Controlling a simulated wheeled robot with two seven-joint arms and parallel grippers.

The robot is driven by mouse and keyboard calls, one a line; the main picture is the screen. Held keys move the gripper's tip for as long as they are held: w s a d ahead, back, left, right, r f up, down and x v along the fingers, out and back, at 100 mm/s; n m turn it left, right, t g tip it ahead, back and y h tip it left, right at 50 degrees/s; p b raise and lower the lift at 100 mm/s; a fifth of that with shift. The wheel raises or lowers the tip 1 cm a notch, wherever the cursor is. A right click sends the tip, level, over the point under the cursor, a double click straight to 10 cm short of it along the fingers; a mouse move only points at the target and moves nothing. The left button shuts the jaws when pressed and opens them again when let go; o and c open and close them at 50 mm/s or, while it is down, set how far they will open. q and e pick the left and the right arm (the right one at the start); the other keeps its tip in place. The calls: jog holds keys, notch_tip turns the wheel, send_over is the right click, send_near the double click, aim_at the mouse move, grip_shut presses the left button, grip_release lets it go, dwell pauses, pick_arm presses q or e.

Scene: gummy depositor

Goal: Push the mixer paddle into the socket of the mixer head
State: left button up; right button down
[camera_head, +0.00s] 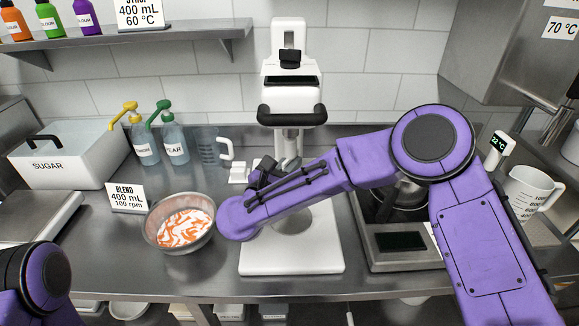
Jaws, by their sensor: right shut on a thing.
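The white mixer (291,75) stands at the back middle of the counter, with its head (291,105) and dark handle facing me. Its socket is not clearly visible from here. A grey metal piece that looks like the mixer paddle (291,153) is upright just under the head. I cannot tell whether it is seated or only close below. My right gripper (277,168) is small and dark, partly hidden by my purple forearm, and appears shut on the paddle from the left. My left gripper is out of view; only part of that arm shows at the lower left.
A metal bowl (158,239) with orange and white contents stands left of the white mixer base (291,262). A sugar bin (68,153), pump bottles (172,140) and a measuring jug (209,147) stand behind it. A hotplate (398,250) is on the right.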

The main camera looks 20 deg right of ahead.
jog(key=c, duration=1.1)
grip_release()
jog(key=shift+s+a+f, duration=0.1)
jog(key=shift+s+a, duration=0.05)
jog(key=b+v, duration=0.4)
jog(key=v, duration=0.6)
